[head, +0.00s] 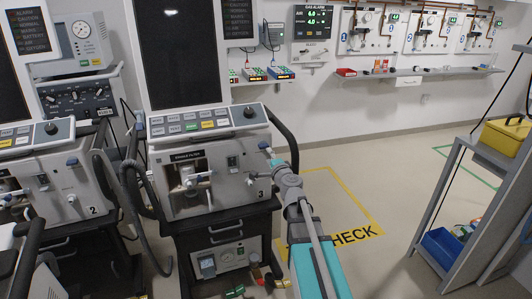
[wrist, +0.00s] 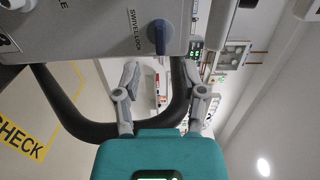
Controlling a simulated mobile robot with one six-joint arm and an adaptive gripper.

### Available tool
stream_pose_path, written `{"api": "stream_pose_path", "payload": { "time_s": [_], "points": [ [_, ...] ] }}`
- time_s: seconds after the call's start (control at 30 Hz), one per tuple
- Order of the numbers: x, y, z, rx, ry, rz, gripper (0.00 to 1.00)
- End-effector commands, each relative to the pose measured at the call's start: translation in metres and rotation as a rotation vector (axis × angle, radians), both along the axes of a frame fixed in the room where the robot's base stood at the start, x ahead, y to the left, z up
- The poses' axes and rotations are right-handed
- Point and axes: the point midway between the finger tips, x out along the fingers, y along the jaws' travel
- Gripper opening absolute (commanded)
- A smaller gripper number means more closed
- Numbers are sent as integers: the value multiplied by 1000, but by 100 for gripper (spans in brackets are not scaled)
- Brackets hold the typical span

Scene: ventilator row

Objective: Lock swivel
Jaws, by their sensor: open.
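The swivel lock is a blue knob (wrist: 157,37) beside a "SWIVEL LOCK" label on the grey ventilator housing in the wrist view. Its pointer end hangs down in that picture. My gripper (wrist: 160,75) is open, with one finger on each side and nothing between the tips. The knob appears just above the gap between the fingertips, apart from them. In the head view the ventilator numbered 3 (head: 205,188) stands in the middle, and my gripper (head: 277,165) is at its right side. A small blue part (head: 264,146) shows there, partly hidden.
A dark curved handle bar (wrist: 70,112) runs around behind my gripper. Ventilator 2 (head: 60,190) stands close on the left. A shelf rack with a yellow case (head: 505,137) and a blue bin (head: 440,246) is on the right. Open floor (head: 405,165) lies between.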

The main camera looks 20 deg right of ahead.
Motion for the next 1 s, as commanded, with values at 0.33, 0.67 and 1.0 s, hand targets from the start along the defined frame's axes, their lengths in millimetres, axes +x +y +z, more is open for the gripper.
{"api": "stream_pose_path", "payload": {
  "time_s": [0.33, 0.67, 1.0],
  "points": [
    [-44, 0, 0, 0, 0, 1, 53],
    [-47, 0, 0, 0, 0, 1, 53],
    [-47, 1, 0, -3, 1, 4, 53]
  ]
}}
